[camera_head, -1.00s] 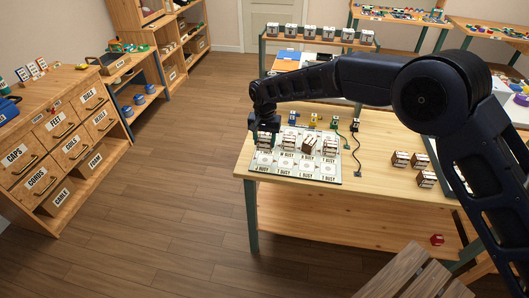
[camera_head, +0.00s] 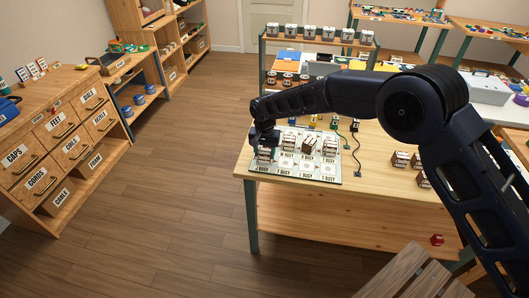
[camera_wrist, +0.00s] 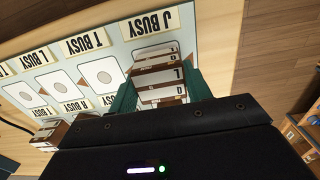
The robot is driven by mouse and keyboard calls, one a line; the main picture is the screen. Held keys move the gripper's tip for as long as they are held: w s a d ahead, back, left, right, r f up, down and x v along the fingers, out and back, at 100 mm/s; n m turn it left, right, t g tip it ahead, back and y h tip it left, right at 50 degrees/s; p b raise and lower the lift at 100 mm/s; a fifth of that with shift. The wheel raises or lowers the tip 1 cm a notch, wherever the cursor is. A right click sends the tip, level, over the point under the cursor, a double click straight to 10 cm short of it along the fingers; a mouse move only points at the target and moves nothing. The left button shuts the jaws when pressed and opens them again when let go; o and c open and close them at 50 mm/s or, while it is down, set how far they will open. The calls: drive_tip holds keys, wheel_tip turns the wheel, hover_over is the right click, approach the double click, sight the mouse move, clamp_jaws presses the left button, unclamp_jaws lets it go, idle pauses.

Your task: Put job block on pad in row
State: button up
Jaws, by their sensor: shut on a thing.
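My gripper (camera_head: 264,142) is at the left end of the mat, with its green fingers on both sides of a brown-and-white lettered block (camera_head: 263,154). In the wrist view my gripper (camera_wrist: 159,82) is shut on this block (camera_wrist: 160,72), which shows stacked white label faces. The block is beside the "J BUSY" label (camera_wrist: 150,22) and covers the spot in that column. I cannot tell whether it touches the mat. The pale mat (camera_head: 298,179) has bare circled pads along the same row, including one beside "T BUSY" (camera_wrist: 105,76).
Several similar blocks stand on the mat's far row, one of them tilted (camera_head: 309,144). More blocks (camera_head: 400,158) stand on the table (camera_head: 370,180) to the right. A black cord (camera_head: 356,160) lies right of the mat. Small coloured figures stand behind it.

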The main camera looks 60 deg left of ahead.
sight(264, 151)
drive_tip(key=o, duration=1)
wheel_tip(264, 151, up, 12)
drive_tip(key=shift+r, duration=0.1)
